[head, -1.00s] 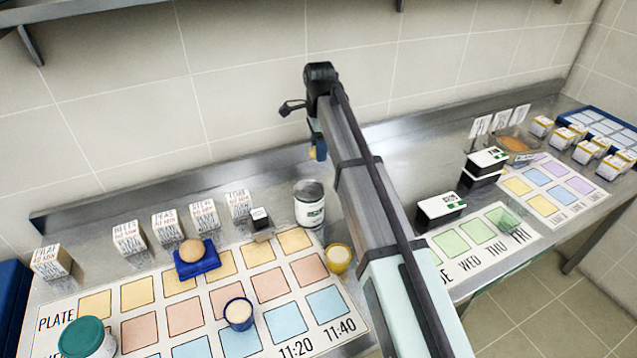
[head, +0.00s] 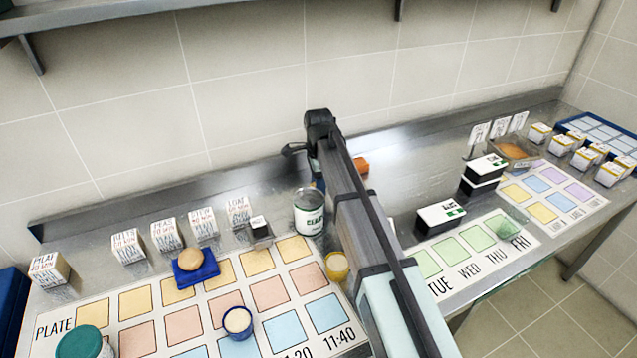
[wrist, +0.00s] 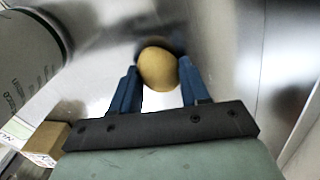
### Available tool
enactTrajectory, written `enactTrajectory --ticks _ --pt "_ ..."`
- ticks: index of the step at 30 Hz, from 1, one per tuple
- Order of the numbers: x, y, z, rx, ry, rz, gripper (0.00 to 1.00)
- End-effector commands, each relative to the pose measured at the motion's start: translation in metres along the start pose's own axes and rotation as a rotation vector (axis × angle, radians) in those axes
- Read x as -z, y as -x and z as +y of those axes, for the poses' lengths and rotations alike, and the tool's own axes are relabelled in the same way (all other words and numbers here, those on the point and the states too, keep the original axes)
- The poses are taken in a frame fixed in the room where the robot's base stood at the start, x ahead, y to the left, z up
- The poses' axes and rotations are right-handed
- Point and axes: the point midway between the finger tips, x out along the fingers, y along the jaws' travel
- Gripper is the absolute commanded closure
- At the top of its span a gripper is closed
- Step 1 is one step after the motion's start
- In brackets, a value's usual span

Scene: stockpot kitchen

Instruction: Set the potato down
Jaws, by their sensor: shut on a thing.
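The potato (wrist: 158,68) is a yellow-brown round lump, seen in the wrist view between the two blue fingers of my gripper (wrist: 160,82). My gripper is shut on it. Bare steel counter (wrist: 98,75) lies around and beneath it; I cannot tell whether the potato touches it. In the head view my arm hides the potato, and only a bit of blue finger shows beside the tall can.
A tall can (head: 309,212) stands close to the left of my gripper. A yellow cup (head: 337,266) is nearer the front. An orange block (head: 361,165) shows behind my arm. A blue tray (head: 208,268) holds a brown round item. Several labelled boxes stand along the back left.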

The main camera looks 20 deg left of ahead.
Motion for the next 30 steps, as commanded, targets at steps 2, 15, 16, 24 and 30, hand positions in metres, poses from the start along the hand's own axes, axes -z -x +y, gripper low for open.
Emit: enactTrajectory --ticks 2,15,16,24,30 --pt "0.0 0.001 0.0 0.0 0.0 0.0 0.85" --pt "0.0 -0.002 0.0 0.0 0.0 0.0 0.35" --pt "0.0 -0.002 0.0 0.0 0.0 0.0 0.32" --pt "0.0 -0.002 0.0 0.0 0.0 0.0 0.29" --pt "0.0 0.011 -0.001 0.0 0.0 0.0 0.29"
